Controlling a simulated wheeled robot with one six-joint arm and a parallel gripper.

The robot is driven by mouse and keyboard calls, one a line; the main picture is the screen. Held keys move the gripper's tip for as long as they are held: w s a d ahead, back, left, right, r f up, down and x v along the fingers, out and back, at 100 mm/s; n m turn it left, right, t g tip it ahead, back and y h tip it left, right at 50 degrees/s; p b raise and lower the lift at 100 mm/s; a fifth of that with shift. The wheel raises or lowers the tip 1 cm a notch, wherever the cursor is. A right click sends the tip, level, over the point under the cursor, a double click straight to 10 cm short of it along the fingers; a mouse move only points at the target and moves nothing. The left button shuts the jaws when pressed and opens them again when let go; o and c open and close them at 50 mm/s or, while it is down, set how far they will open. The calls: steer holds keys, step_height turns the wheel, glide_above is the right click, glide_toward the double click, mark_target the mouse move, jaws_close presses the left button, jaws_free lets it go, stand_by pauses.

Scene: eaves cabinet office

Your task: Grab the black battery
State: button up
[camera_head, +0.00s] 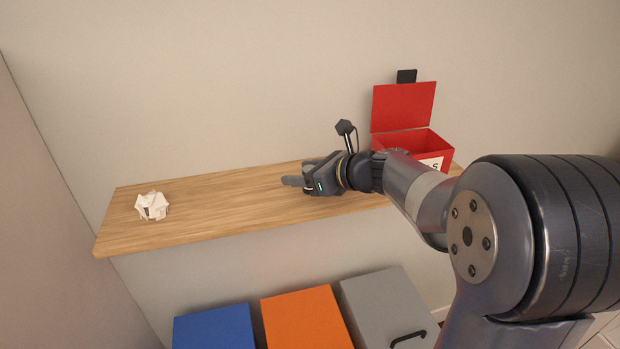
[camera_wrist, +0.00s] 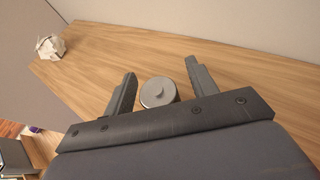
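The battery (camera_wrist: 158,93) shows in the wrist view as a short cylinder with a grey round end and a small raised nub facing the camera. It is between the two dark fingers of my gripper (camera_wrist: 161,69), with a narrow gap visible on each side. The fingers are apart, low over the wooden shelf. Most of the battery's side is hidden, and I cannot tell whether it rests on the shelf. In the head view my gripper (camera_head: 296,182) is over the middle of the shelf, and I cannot make out the battery there.
A crumpled white paper (camera_head: 152,206) lies at the left end of the wooden shelf (camera_head: 225,207). An open red box (camera_head: 432,143) stands at its right end, behind my arm. Blue (camera_head: 214,328), orange (camera_head: 305,318) and grey (camera_head: 385,305) bins are below.

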steer(key=c, duration=1.1)
steer(key=shift+r, duration=0.1)
